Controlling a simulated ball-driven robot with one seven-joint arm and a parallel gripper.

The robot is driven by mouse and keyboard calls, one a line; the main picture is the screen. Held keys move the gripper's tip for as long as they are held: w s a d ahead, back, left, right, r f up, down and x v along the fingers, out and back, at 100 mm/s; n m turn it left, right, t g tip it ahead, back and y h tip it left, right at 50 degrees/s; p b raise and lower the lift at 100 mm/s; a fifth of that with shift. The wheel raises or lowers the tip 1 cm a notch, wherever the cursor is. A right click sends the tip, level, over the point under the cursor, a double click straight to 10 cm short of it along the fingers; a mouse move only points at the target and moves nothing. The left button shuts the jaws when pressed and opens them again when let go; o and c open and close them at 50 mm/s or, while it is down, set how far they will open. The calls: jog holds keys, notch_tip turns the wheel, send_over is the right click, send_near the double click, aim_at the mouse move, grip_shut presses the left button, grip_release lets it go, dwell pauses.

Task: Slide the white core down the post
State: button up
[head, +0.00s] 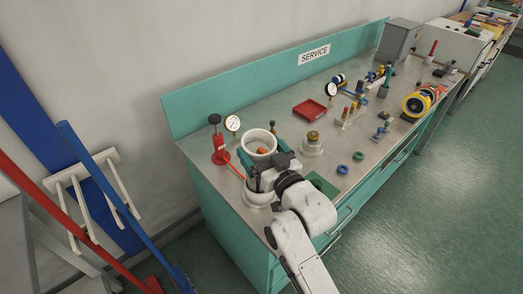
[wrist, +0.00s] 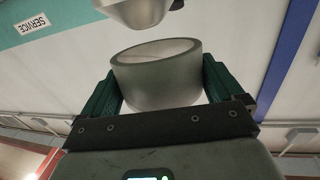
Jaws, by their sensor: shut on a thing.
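The white core (head: 259,136) is a short, thick-walled ring, held above the left part of the bench. My gripper (head: 272,169) is shut on it. In the wrist view the core (wrist: 157,75) sits between two dark green finger pads, its opening tilted a little. A small orange-red spot shows inside the ring in the head view; I cannot tell whether it is the top of the post. A white round base (head: 256,198) stands on the bench below my gripper, partly hidden by it. The post itself is not clearly visible.
A red stand (head: 219,147) with a dark knob and a round gauge (head: 232,123) are close on the left. A pale round stand with a brass top (head: 312,143) is to the right.

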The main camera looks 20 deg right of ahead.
jog(key=o, duration=0.7)
jog(key=shift+s, duration=0.1)
jog(key=shift+s+d+f+b, duration=0.15)
jog(key=shift+s+b, duration=0.25)
jog(key=shift+s, duration=1.35)
jog(key=shift+s+d+b, duration=0.3)
jog(key=shift+s+b, duration=0.05)
jog(key=shift+s, duration=1.45)
jog(key=shift+s+d+f+b, duration=0.15)
jog(key=shift+s+b, duration=0.25)
jog(key=shift+s, duration=1.35)
jog(key=shift+r, duration=0.1)
